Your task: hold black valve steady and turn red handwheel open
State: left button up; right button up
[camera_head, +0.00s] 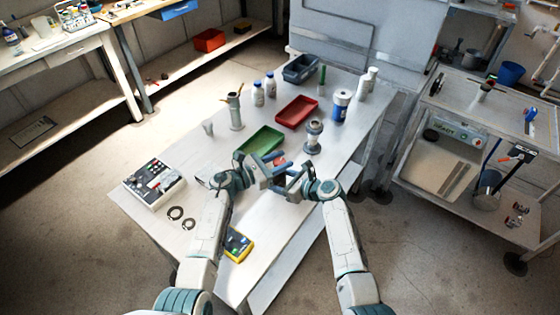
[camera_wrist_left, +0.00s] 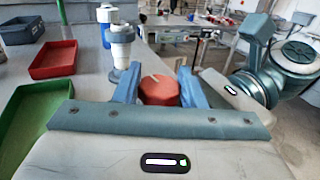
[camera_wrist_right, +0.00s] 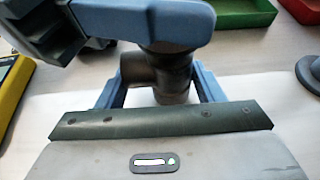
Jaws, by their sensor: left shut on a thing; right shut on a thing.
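The red handwheel (camera_wrist_left: 158,91) sits between the blue fingers of my left gripper (camera_wrist_left: 160,78), which is shut on it. A little of its red shows beside that gripper in the head view (camera_head: 280,161). The black valve (camera_wrist_right: 172,76) is a dark, rounded body between the fingers of my right gripper (camera_wrist_right: 160,88), which is shut on it. In the head view, my left gripper (camera_head: 270,172) and right gripper (camera_head: 288,183) meet close together above the table, and they hide most of the valve. My left gripper crosses above the valve in the right wrist view.
A green tray (camera_head: 262,141), red tray (camera_head: 297,109) and grey flanged fitting (camera_head: 314,138) are just beyond the grippers on the white table (camera_head: 205,107). A control box (camera_head: 153,184), two dark rings (camera_head: 175,212) and a yellow meter (camera_head: 238,244) lie nearer. Bottles stand at the back.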

pick_arm(q)
jog(key=n+t+y, duration=0.2)
jog(key=n+t, duration=0.1)
jog(key=shift+t+y, duration=0.4)
jog(key=o, duration=1)
jog(key=v, duration=1.2)
